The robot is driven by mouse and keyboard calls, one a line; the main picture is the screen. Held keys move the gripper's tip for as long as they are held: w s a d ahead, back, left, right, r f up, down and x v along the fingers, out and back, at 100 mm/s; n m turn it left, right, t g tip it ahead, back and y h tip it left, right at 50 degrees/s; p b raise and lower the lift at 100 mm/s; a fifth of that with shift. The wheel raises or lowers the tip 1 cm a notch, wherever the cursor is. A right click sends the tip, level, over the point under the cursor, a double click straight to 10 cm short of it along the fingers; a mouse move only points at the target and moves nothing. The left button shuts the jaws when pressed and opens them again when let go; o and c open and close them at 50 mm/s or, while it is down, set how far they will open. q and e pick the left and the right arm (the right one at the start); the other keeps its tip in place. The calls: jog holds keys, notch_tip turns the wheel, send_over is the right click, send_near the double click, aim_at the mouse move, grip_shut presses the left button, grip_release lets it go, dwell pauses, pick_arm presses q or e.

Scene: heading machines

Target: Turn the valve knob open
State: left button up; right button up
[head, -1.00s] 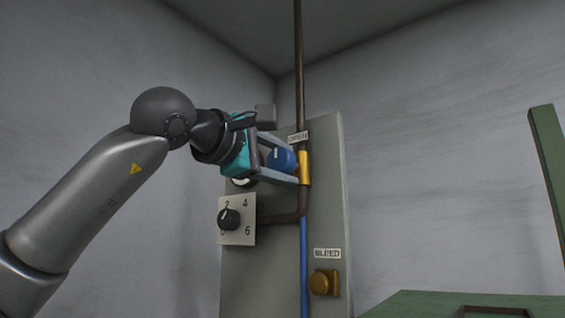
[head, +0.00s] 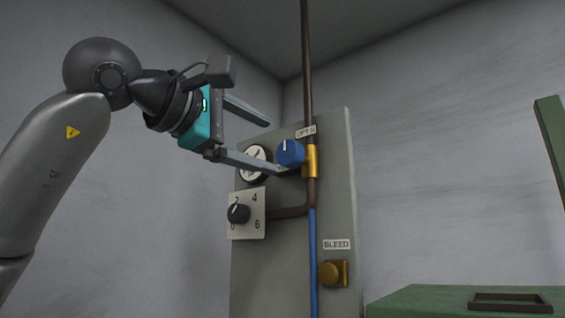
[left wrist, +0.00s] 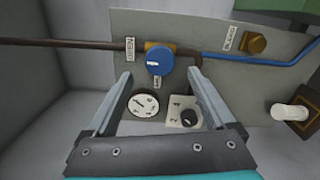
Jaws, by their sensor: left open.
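The valve knob (head: 291,153) is a round blue cap on a brass body (head: 311,160) in the brown pipe. Its white mark points up in the head view, toward the OPEN label (head: 306,131). In the left wrist view the knob (left wrist: 159,60) shows the mark toward its left side, along the pipe. Another small label (left wrist: 157,82) sits below it there, partly hidden. My left gripper (head: 277,147) is open and empty, its fingers apart from the knob. In the left wrist view the knob lies beyond the two fingertips (left wrist: 159,76). My right gripper is out of view.
The grey panel (head: 338,200) also carries a white gauge (head: 256,163), a black numbered dial (head: 238,213) and a brass BLEED knob (head: 330,272). A green bench or box (head: 420,300) stands at lower right.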

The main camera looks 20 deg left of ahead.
pick_arm(q)
jog(key=b+v, duration=0.1)
jog(key=v, duration=0.6)
dwell(0.5)
